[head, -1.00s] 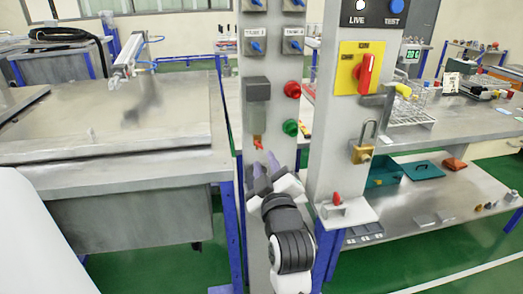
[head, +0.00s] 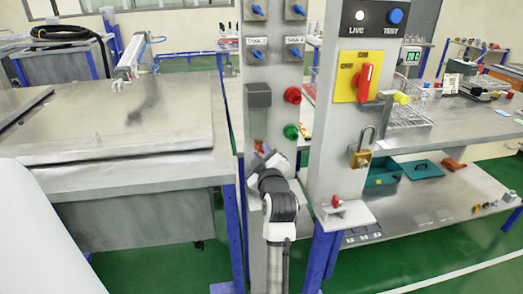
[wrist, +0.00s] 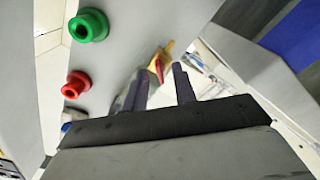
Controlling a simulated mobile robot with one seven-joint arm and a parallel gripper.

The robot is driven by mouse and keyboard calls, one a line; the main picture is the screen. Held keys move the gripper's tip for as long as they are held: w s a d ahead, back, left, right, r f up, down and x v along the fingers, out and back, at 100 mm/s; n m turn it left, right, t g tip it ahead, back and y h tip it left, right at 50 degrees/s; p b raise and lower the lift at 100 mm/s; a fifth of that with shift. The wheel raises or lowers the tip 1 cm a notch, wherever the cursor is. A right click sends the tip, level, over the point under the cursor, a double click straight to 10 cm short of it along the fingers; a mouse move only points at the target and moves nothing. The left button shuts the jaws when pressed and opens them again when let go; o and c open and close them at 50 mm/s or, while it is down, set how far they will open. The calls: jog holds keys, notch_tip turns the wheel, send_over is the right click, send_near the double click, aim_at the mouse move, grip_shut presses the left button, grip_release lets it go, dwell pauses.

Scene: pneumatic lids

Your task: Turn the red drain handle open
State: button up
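The red drain handle (wrist: 159,70) shows in the wrist view beside a brass-coloured body (wrist: 167,52), just past my fingertips and between their lines, nearer the left finger. In the head view the drain is mostly hidden behind my gripper (head: 262,152), under the grey unit (head: 258,96) on the grey post. My gripper (wrist: 161,75) is open, its two dark fingers apart with nothing held between them. I cannot tell whether a finger touches the handle.
A red button (head: 292,95) and a green button (head: 291,132) stick out of the post, close to my gripper. To the right stands a second post with a red rotary switch (head: 365,82), a padlock (head: 360,157) and a small red knob (head: 336,201) on its foot.

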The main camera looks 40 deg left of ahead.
jog(key=shift+w+a, duration=0.25)
jog(key=shift+c, duration=0.2)
grip_shut()
jog(key=m, duration=0.6)
jog(key=shift+m+p, duration=0.3)
jog(key=shift+p, duration=0.1)
jog(key=m+p, duration=0.1)
jog(key=m, duration=0.4)
jog(key=m+p, duration=0.2)
jog(key=m, duration=0.4)
jog(key=shift+m, duration=0.3)
